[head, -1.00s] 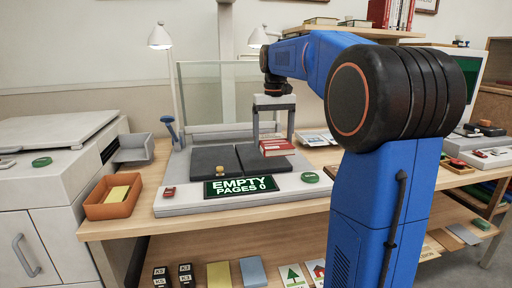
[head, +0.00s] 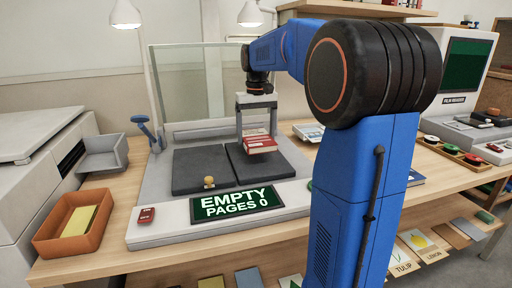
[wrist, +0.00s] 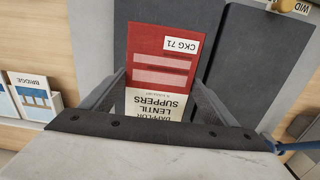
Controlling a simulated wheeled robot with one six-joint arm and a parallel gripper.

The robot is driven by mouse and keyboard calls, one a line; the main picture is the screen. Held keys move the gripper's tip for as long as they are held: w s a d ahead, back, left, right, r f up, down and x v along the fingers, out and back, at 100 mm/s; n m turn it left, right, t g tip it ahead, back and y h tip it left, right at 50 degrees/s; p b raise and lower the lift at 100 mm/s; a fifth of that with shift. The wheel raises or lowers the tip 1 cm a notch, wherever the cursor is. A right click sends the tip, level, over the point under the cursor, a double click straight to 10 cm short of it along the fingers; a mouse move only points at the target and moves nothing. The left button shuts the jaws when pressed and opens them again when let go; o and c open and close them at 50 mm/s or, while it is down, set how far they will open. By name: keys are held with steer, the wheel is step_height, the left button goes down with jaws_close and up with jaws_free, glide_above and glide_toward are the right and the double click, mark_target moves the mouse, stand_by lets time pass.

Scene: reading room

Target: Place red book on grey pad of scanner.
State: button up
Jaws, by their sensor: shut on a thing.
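My gripper (head: 257,136) is shut on the red book (head: 260,145), one finger on each side. The scanner (head: 160,205) has two dark grey pads side by side, a left pad (head: 200,170) and a right pad (head: 275,168). The book is over the back part of the right pad; I cannot tell whether it touches it. The scanner's display (head: 236,203) reads "EMPTY PAGES 0".
A brass knob (head: 209,182) sits at the left pad's front. A clear panel (head: 195,85) stands behind the pads. An orange tray (head: 70,222), a grey tray (head: 103,153) and a lamp (head: 125,15) are on the left. A "BRIDGE" card (wrist: 35,95) lies beside the scanner.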

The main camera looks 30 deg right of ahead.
mark_target(257, 137)
steer(key=shift+f, duration=2.3)
steer(key=shift+f, duration=0.1)
steer(key=o, duration=1.3)
steer(key=shift+c, duration=0.2)
step_height(257, 137, up, 12)
steer(key=shift+r, duration=0.1)
